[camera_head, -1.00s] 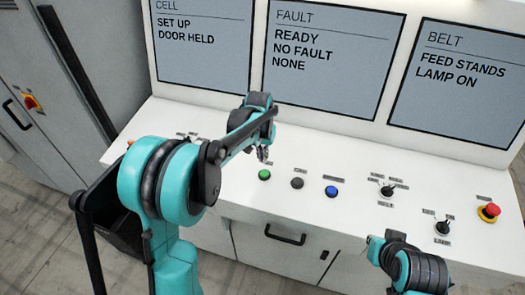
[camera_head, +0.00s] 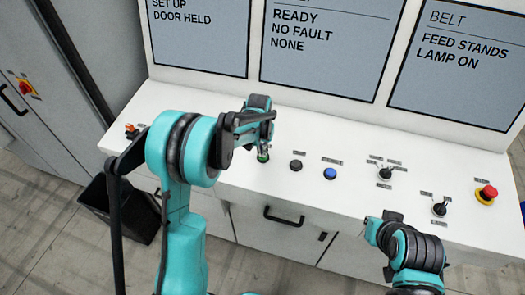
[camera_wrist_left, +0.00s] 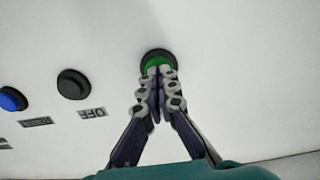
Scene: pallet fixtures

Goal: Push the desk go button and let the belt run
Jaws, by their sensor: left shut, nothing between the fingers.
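The green button (camera_head: 263,157) is on the white desk (camera_head: 330,210), mostly hidden behind my left gripper (camera_head: 263,148) in the head view. In the left wrist view the green button (camera_wrist_left: 156,60) shows in its dark ring just beyond the fingertips. My left gripper (camera_wrist_left: 160,72) is shut and empty, its tips at the button's face; I cannot tell whether the button is pressed in. The belt screen (camera_head: 460,60) reads "FEED STANDS, LAMP ON". My right arm shows at the lower right, but its fingers are not in view.
A black button (camera_head: 296,165) and a blue button (camera_head: 330,174) sit right of the green one. Further right are two selector switches (camera_head: 385,174) (camera_head: 439,209) and a red stop button (camera_head: 487,194). A black bin (camera_head: 125,208) stands on the floor at left.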

